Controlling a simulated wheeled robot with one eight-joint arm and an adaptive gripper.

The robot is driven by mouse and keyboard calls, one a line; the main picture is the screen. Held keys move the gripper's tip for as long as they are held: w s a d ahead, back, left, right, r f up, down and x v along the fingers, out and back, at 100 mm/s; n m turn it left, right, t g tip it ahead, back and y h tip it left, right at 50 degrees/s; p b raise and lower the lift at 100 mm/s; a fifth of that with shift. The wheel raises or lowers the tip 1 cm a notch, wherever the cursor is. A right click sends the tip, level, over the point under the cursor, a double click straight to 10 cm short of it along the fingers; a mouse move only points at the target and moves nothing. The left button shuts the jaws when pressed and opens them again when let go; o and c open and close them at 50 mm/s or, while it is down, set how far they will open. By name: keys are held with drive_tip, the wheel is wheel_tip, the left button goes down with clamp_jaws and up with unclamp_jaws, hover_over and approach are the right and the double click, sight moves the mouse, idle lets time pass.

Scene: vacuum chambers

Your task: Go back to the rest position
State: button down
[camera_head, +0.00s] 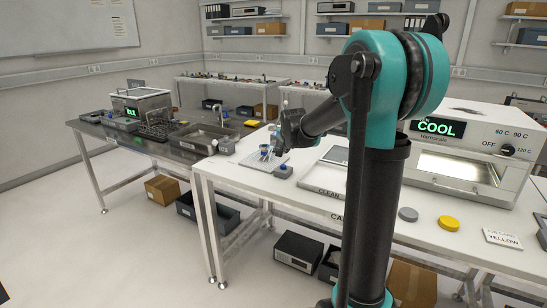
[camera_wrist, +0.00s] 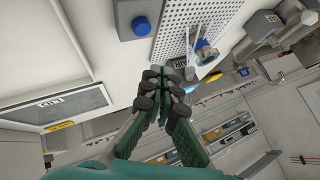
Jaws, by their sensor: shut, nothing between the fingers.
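My gripper (camera_head: 281,150) is at the end of my teal and black arm, above the left part of the white table (camera_head: 225,172). In the wrist view my gripper (camera_wrist: 166,76) has its fingers together with nothing between them. Below and beside it are a perforated plate (camera_wrist: 203,22) holding a small blue-and-metal item (camera_wrist: 206,51), and a grey box with a blue button (camera_wrist: 141,26). In the head view the button box (camera_head: 284,171) stands by the plate. My arm hides part of the table's middle.
A white oven (camera_head: 470,160) reading COOL stands at the right. A grey disc (camera_head: 408,214), a yellow disc (camera_head: 448,223) and a YELLOW card (camera_head: 503,239) lie before it. A tray (camera_head: 330,180) marked CLEAN is beside my arm. A metal bench (camera_head: 130,140) stands left, with open floor in front.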

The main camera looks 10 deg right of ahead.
drive_tip(key=s+d+f+n+g, duration=0.1)
drive_tip(key=s+f+n, duration=0.2)
drive_tip(key=s, duration=1)
drive_tip(key=s+d+f+n+g, duration=0.1)
drive_tip(key=s+f+n+g, duration=0.1)
drive_tip(key=s+f, duration=0.7)
drive_tip(key=s+d+f+n+g, duration=0.1)
drive_tip(key=s+f+n, duration=0.2)
drive_tip(key=s, duration=1.5)
wheel_tip(320, 180, down, 3)
drive_tip(key=shift+d+f+n+g, duration=0.15)
drive_tip(key=shift+d+n+g, duration=0.25)
